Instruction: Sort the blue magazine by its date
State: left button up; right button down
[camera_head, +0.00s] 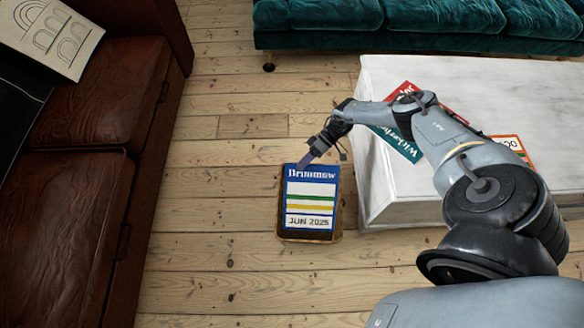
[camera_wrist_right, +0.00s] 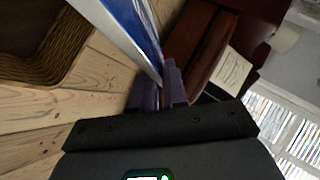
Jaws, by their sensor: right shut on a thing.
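The blue magazine (camera_head: 312,190) has a white panel with green, yellow and blue stripes. It reads "Brummow" at the top and "JUN 2025" at the bottom. My right gripper (camera_head: 305,161) is shut on its upper left edge. In the right wrist view, the magazine (camera_wrist_right: 128,25) is between the fingers (camera_wrist_right: 166,88). In the head view the magazine covers most of a dark wicker basket (camera_head: 309,239) on the floor. The basket also shows at the upper left of the right wrist view (camera_wrist_right: 42,70), beside the magazine and apart from it. My left gripper is out of view.
A whitewashed table (camera_head: 385,208) stands to the right. On it are a red magazine (camera_head: 402,91), a teal magazine (camera_head: 401,148) and an orange-edged magazine (camera_head: 524,146), partly behind my arm. A brown leather sofa (camera_head: 75,215) is at left, a teal sofa (camera_head: 380,38) behind. Floorboards between are clear.

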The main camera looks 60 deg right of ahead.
notch_tip(320, 180, down, 12)
jog(key=b, duration=0.6)
jog(key=shift+r, duration=0.2)
jog(key=shift+s, duration=0.1)
jog(key=shift+d, duration=0.1)
jog(key=c, duration=1.1)
grip_release()
